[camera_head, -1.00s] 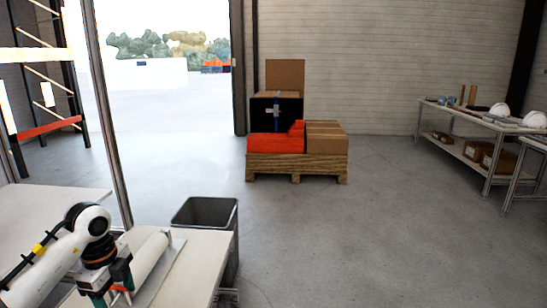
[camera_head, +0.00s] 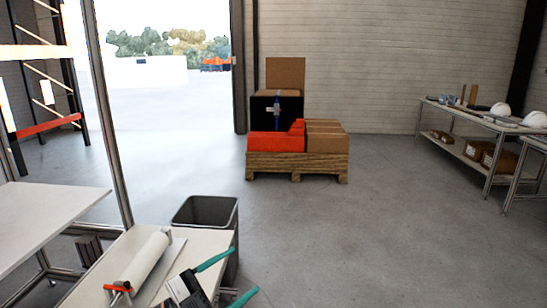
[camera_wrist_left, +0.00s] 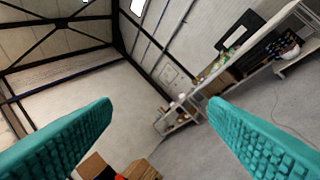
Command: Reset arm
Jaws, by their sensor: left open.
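My left gripper (camera_head: 245,270) shows at the bottom of the head view, past the right edge of the near white table (camera_head: 207,245). Its two teal fingers are spread wide with nothing between them. In the left wrist view the open fingers (camera_wrist_left: 160,103) frame the far room, and no object is held. A white roll (camera_head: 148,260) with an orange-red end lies on the near table, left of the gripper and apart from it. My right gripper is not in view.
A grey bin (camera_head: 205,213) stands behind the near table. Another white table (camera_head: 45,220) is at left. A wooden pallet (camera_head: 297,163) with boxes stands farther back. The middle floor is clear.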

